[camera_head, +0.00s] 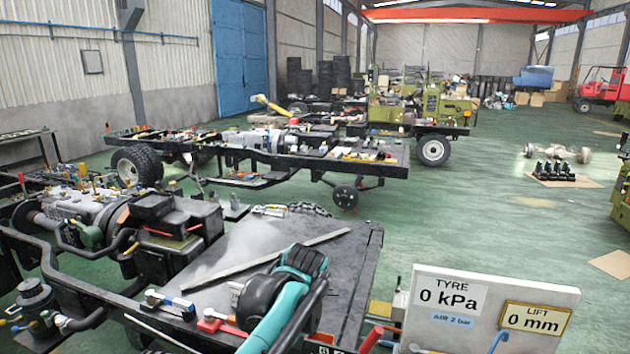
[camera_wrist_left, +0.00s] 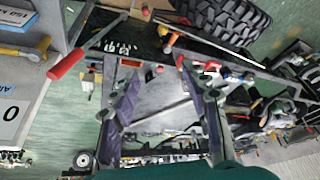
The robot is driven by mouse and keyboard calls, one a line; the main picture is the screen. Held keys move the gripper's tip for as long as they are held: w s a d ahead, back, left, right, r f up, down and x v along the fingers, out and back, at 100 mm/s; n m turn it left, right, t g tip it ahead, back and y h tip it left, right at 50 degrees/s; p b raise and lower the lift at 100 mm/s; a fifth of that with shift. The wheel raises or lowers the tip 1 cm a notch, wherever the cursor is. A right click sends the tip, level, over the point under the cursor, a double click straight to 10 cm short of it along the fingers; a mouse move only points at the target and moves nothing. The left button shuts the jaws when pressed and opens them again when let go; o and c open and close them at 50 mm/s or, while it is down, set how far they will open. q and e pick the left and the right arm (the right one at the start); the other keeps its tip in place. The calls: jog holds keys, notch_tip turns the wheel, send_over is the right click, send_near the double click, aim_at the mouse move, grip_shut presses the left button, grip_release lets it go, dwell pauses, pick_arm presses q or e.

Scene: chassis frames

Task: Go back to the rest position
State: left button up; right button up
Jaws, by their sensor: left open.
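My left gripper (camera_wrist_left: 160,88) shows in the left wrist view with its two dark fingers spread apart and nothing between them. It is over a chassis frame and its deck, with tools lying around. In the head view my teal and black left arm reaches up from the bottom middle over the dark flat deck (camera_head: 345,250) of the nearest chassis; I cannot make out its fingertips there. My right gripper is in neither view.
A white gauge panel (camera_head: 450,327) reading TYRE 0 kPa and LIFT 0 mm stands right of my arm. A long metal bar (camera_head: 270,257) lies on the deck. A tyre (camera_wrist_left: 238,22) shows in the wrist view. Green floor (camera_head: 460,215) is open at right.

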pick_arm(q)
jog(key=s+a+f+m+t+b, duration=0.1)
jog(key=s+a+f, duration=0.3)
jog(key=s, duration=0.2)
jog(key=s+a+f+m+t+h+b, duration=0.1)
jog(key=s+a+f+b, duration=0.1)
jog(key=s+a+f, duration=0.2)
jog(key=s+a+f+t+b, duration=0.1)
jog(key=s+a+f, duration=0.3)
jog(key=s, duration=0.6)
notch_tip(320, 180, down, 2)
jog(key=shift+s+a+f+m+h, duration=0.1)
jog(key=shift+s+a+m+h, duration=0.2)
jog(key=shift+a+m, duration=0.1)
dwell(0.4)
